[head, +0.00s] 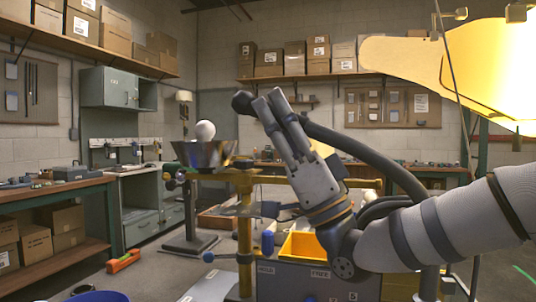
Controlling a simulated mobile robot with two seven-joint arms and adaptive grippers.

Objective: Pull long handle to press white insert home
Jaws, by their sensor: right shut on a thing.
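My right gripper (269,97) reaches up and to the left in the middle of the head view. It is shut at a dark round knob (242,102), which looks like the end of the long handle. The fingers hide most of the handle near the knob. A white rounded piece (205,130), perhaps the white insert, shows above a dark flared bowl (190,152) to the left of the gripper. I cannot tell how deep it sits. The bowl is beside a yellow post (245,235). My left gripper is not in view.
A yellow bin (301,245) on a grey case stands below my right arm. A thick dark curved bar (370,157) runs behind the arm. A bright yellow lit form (410,60) fills the upper right.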

